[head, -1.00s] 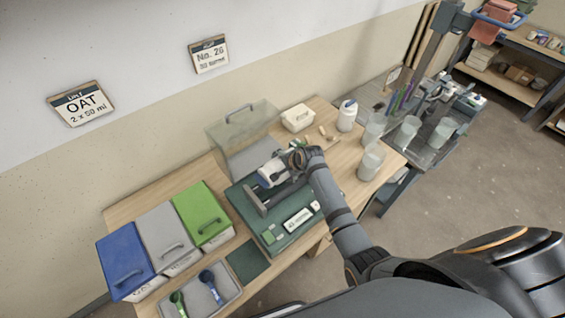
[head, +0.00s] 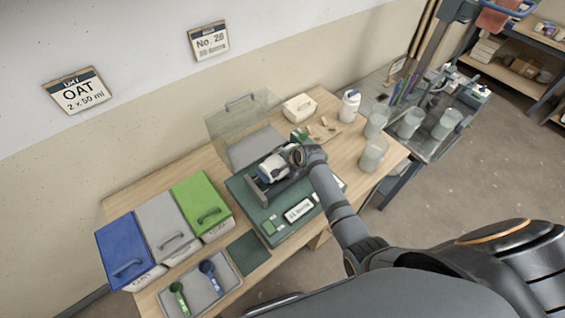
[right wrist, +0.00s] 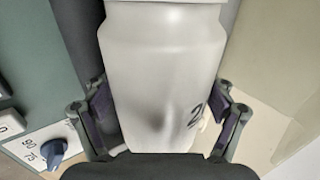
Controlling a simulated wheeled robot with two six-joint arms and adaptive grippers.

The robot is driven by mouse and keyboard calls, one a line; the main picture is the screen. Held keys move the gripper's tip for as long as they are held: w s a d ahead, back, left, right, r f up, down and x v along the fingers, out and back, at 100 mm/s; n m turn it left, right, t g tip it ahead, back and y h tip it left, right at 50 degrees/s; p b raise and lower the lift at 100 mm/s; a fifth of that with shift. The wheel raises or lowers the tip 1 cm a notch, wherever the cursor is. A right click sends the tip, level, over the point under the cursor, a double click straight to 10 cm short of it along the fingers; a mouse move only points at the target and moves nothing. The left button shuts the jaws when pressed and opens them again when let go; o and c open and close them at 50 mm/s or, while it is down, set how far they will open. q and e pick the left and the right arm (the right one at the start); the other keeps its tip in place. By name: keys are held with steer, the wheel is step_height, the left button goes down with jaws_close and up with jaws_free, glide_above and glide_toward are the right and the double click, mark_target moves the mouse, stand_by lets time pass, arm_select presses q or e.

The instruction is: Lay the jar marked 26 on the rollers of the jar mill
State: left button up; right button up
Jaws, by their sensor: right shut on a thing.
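My right gripper (head: 294,157) is shut on a white jar (head: 272,169) over the jar mill (head: 282,223), a green machine with a dark roller frame and a label panel on its front. In the right wrist view the white jar (right wrist: 163,75) fills the middle between both fingers of the gripper (right wrist: 160,112). A dark digit 2 shows on its side; the rest of the marking is out of sight. In the head view the jar lies on its side at the rollers. Whether it rests on them cannot be told. My left gripper is not in view.
A clear cover (head: 243,124) stands open behind the mill. Blue (head: 124,252), grey and green lidded bins stand left, with a tray of two scoops (head: 213,289) in front. A white tub (head: 299,108), another white jar (head: 349,106) and several buckets (head: 372,155) stand right.

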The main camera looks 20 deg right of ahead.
steer(key=shift+s+d+f, duration=0.1)
steer(key=shift+s+f, duration=0.35)
steer(key=shift+f, duration=0.05)
steer(key=o, duration=1.4)
steer(key=shift+s+d+r, duration=0.1)
steer(key=shift+r, duration=0.1)
steer(key=shift+s+f, duration=0.1)
steer(key=shift+f, duration=0.05)
steer(key=shift+s+r, duration=0.1)
steer(key=shift+r, duration=0.25)
steer(key=v, duration=1.1)
steer(key=shift+d+r, duration=0.15)
steer(key=shift+r, duration=0.15)
